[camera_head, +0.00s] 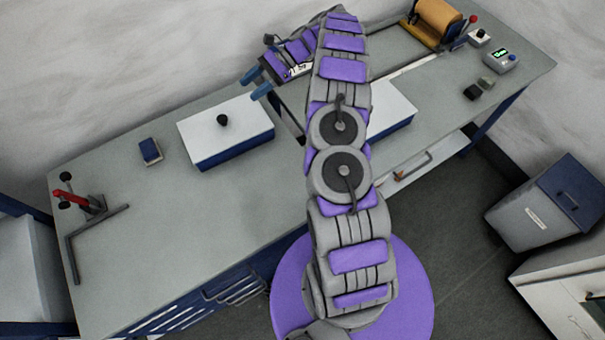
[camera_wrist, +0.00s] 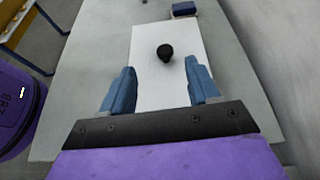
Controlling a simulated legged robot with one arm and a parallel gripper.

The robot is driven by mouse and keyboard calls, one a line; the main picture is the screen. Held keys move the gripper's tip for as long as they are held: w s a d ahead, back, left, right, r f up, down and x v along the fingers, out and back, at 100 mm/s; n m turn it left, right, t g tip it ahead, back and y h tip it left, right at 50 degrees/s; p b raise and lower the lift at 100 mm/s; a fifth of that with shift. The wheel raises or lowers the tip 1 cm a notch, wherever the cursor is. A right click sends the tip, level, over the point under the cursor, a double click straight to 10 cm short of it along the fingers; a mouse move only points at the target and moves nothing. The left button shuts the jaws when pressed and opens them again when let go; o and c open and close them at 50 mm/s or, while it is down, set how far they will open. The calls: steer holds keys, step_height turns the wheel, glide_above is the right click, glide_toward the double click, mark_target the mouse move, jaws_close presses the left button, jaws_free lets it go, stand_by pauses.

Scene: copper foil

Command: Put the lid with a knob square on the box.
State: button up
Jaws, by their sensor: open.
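The white lid (camera_head: 205,132) with a black knob (camera_head: 223,120) lies flat on top of a blue-sided box (camera_head: 237,151), left of centre on the bench. Its edges look roughly in line with the box, but I cannot tell a small offset. My gripper (camera_head: 256,83) is open and empty, up and to the right of the knob in the head view. In the wrist view the lid (camera_wrist: 147,45) shows beneath the two blue fingers (camera_wrist: 160,68), and the knob (camera_wrist: 165,53) shows between and slightly beyond their tips. The fingers appear apart from the knob.
A second white-topped, blue-sided thing (camera_head: 393,108) is partly hidden behind my arm. A small dark-blue block (camera_head: 150,150) lies left of the box. A red-handled clamp (camera_head: 80,201) and a metal square (camera_head: 73,256) sit at the left. A copper roll (camera_head: 438,18) stands far right.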

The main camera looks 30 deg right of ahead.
steer(key=s+a+r+n+g+h, duration=0.2)
steer(key=s+a+r+n, duration=0.4)
steer(key=a+r, duration=0.45)
steer(key=s+a+r+n+g+h, duration=0.1)
steer(key=s+a+r+n+h, duration=0.15)
steer(key=s, duration=0.35)
steer(key=s+a+r+n+h, duration=0.1)
steer(key=s+a+r, duration=0.1)
steer(key=s+r, duration=0.35)
steer(key=s+d+f+n+h, duration=0.1)
steer(key=s+n+h, duration=0.3)
steer(key=s, duration=1)
steer(key=s+d+f+n+t+h, duration=0.1)
steer(key=s+d+n+h, duration=0.3)
steer(key=s, duration=1)
steer(key=shift+f, duration=0.2)
steer(key=shift+f+b, duration=1.1)
